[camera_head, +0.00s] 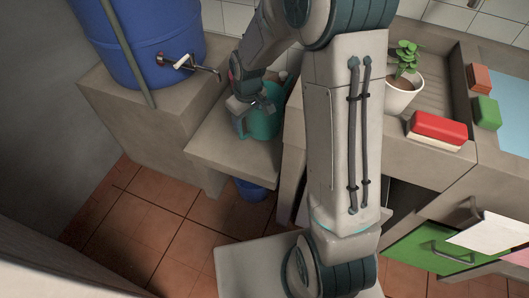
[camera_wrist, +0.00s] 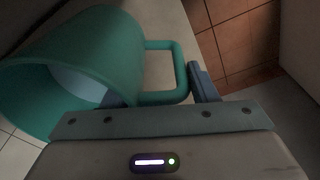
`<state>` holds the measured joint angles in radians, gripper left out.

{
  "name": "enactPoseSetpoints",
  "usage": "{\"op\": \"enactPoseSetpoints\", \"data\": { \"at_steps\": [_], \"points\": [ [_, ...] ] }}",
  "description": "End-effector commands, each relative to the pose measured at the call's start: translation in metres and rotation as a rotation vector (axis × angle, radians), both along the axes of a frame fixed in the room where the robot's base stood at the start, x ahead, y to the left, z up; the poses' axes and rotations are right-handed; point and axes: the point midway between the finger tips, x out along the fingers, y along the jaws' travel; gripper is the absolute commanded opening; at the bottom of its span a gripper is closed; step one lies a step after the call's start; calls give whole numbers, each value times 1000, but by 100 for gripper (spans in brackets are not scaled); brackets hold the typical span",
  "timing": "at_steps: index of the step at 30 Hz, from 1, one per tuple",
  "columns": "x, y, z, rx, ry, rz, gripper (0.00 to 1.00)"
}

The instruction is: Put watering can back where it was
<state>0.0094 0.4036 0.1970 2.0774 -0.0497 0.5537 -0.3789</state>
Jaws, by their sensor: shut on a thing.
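The teal watering can (camera_head: 262,122) is on or just above the low grey shelf (camera_head: 205,150) beside the blue barrel; I cannot tell whether it touches the shelf. My gripper (camera_head: 240,105) is at its left side in the head view. In the wrist view the can (camera_wrist: 110,62) lies across the left, with its open mouth and pale inside showing. Its squared handle (camera_wrist: 178,65) reaches between the fingers of my gripper (camera_wrist: 160,98), which is shut on it. My arm hides part of the shelf's right side.
A blue barrel (camera_head: 150,35) with a tap (camera_head: 190,63) stands on a higher block to the left. A potted plant (camera_head: 402,85), a red-and-white box (camera_head: 437,129) and a green sponge (camera_head: 487,112) are on the right counter. A blue bucket (camera_head: 250,190) is under the shelf.

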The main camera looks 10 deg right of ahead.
Motion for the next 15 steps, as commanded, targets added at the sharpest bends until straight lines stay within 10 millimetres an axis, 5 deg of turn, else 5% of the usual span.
{"op": "enactPoseSetpoints", "data": {
  "at_steps": [8,15],
  "points": [
    [1,0,-20,0,-1,1,8],
    [0,1,-60,0,0,2,8]
  ]
}}
